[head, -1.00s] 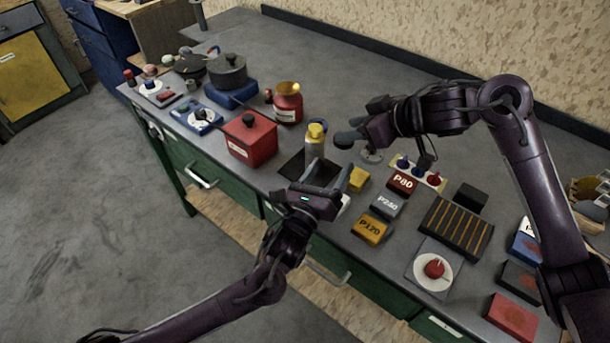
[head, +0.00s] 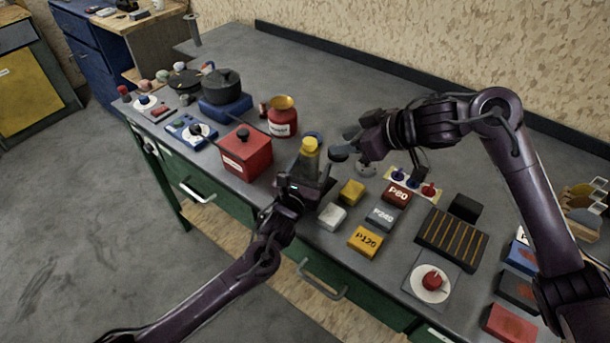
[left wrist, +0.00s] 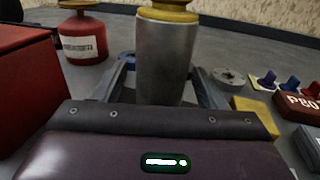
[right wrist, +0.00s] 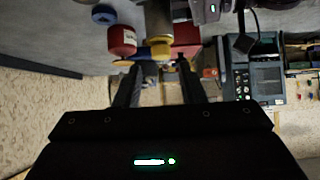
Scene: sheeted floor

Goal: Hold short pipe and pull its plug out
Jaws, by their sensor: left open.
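The short pipe (head: 307,170) is a grey metal cylinder standing upright on the bench, with a yellow plug (head: 310,146) in its top. In the left wrist view the pipe (left wrist: 163,62) stands between the spread fingers of my left gripper (left wrist: 162,88), which is open low around it; contact cannot be made out. My right gripper (head: 342,146) is open, just right of the plug and at about its height. In the right wrist view its two fingers (right wrist: 160,75) are apart, with the yellow plug (right wrist: 160,48) beyond them and nothing held.
A red box (head: 246,152) and a red canister (head: 282,122) stand left of the pipe. The back of the bench is clear.

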